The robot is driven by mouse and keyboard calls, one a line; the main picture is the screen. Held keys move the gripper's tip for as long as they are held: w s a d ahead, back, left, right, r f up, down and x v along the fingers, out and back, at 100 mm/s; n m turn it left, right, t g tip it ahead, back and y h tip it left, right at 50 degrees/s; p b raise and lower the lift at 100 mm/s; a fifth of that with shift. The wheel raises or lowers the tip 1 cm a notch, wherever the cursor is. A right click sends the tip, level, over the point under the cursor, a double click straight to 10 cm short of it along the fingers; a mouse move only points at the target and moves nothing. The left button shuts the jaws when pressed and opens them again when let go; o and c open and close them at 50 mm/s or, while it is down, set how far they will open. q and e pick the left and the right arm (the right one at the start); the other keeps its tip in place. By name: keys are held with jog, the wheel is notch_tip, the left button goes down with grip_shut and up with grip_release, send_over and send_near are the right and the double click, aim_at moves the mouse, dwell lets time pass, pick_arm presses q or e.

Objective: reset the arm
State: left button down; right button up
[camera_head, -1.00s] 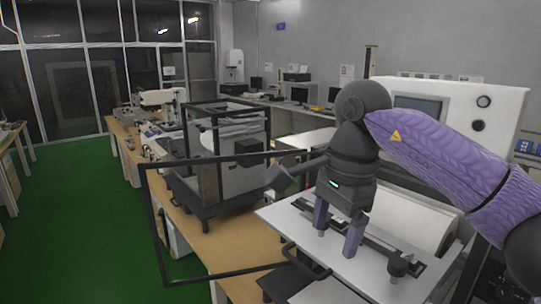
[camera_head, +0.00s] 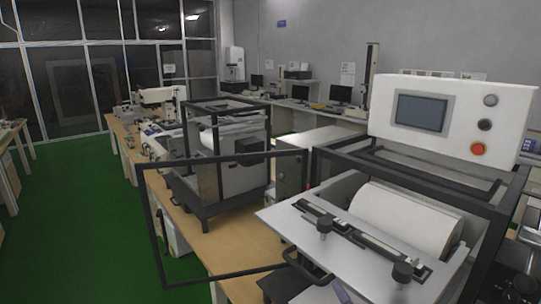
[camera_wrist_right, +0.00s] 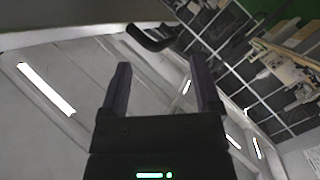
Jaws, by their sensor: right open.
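My right gripper (camera_wrist_right: 160,62) is open in the right wrist view, with its two dark purple fingers apart and nothing between them. In the head view the right arm no longer stands over the machine. Only a small purple piece shows at the bottom edge there, and I cannot tell which part it is. The testing machine (camera_head: 425,110) has a white panel with a screen and a red button. My left gripper is not in view.
A black open frame (camera_head: 150,225) stands left of the plate. A second framed machine (camera_head: 225,175) sits on the wooden bench (camera_head: 235,250). The green floor (camera_head: 80,215) at the left is clear. The wrist view is tilted, with ceiling lights (camera_wrist_right: 46,89) and a dark curved handle (camera_wrist_right: 153,38).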

jog(key=s+d+f+m+g+h+b, duration=0.1)
jog(key=s+d+f+m+g, duration=0.25)
jog(key=s+f+g, duration=0.5)
jog(key=s+d+f+m+g+h, duration=0.1)
jog(key=s+d+f+m+g, duration=0.3)
jog(key=s+f, duration=0.7)
jog(key=s+a+f+g+b, duration=0.15)
jog(key=f+b, duration=0.25)
jog(key=f, duration=0.8)
jog(key=s+d+f+b, duration=0.15)
jog(key=f+b, duration=0.25)
jog(key=f, duration=0.7)
jog(key=s+d+f+g+b, duration=0.1)
jog(key=s+f+b, duration=0.6)
jog(key=s+f, duration=0.7)
notch_tip(320, 180, down, 4)
jog(key=shift+s+d+g, duration=0.25)
jog(key=shift+d+g, duration=0.05)
jog(key=shift+d, duration=0.1)
